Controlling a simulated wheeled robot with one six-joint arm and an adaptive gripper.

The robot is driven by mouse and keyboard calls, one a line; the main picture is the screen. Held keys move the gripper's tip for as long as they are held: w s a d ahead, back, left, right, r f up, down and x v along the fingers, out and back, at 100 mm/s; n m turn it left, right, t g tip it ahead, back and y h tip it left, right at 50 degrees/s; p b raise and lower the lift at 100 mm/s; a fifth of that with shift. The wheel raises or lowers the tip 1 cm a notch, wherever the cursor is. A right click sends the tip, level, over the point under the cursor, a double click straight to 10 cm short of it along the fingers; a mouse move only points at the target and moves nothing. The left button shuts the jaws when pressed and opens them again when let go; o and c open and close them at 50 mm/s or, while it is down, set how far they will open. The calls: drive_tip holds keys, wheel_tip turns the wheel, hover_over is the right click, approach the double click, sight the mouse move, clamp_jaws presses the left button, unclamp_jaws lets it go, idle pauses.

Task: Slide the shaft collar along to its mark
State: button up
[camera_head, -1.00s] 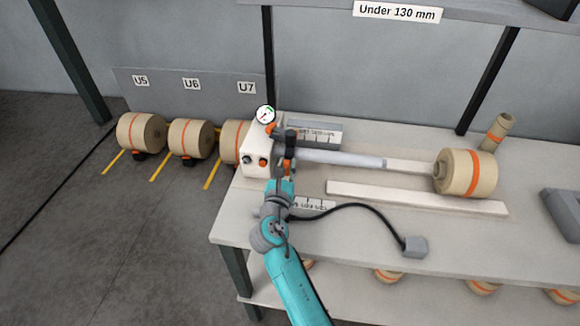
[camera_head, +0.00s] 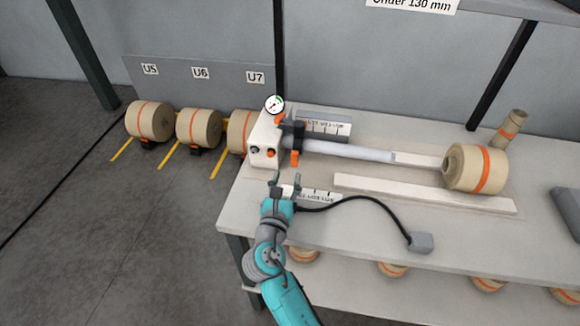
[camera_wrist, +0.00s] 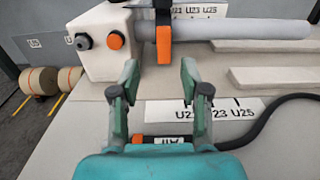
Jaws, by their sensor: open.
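The shaft collar, dark with an orange part, sits around the grey shaft (camera_head: 350,151) close to the white block (camera_head: 265,140). The collar's orange part (camera_head: 296,158) hangs down at the front; in the wrist view the collar (camera_wrist: 164,45) is upright, just beyond my fingertips. My gripper (camera_wrist: 160,80) is open and empty, its fingers apart on either side of the collar's line but not touching it. In the head view my gripper (camera_head: 276,181) is on the near side of the shaft. Tick-marked label plates lie behind (camera_head: 324,127) and in front (camera_head: 308,193) of the shaft; which tick is the mark, I cannot tell.
A kraft roll (camera_head: 475,168) is at the shaft's right end. A pale rail (camera_head: 425,192) lies in front of the shaft. A dark and orange item (camera_wrist: 160,140) lies low between my fingers. A gauge (camera_head: 274,105) tops the white block.

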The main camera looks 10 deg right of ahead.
drive_tip(key=shift+v, duration=1.6)
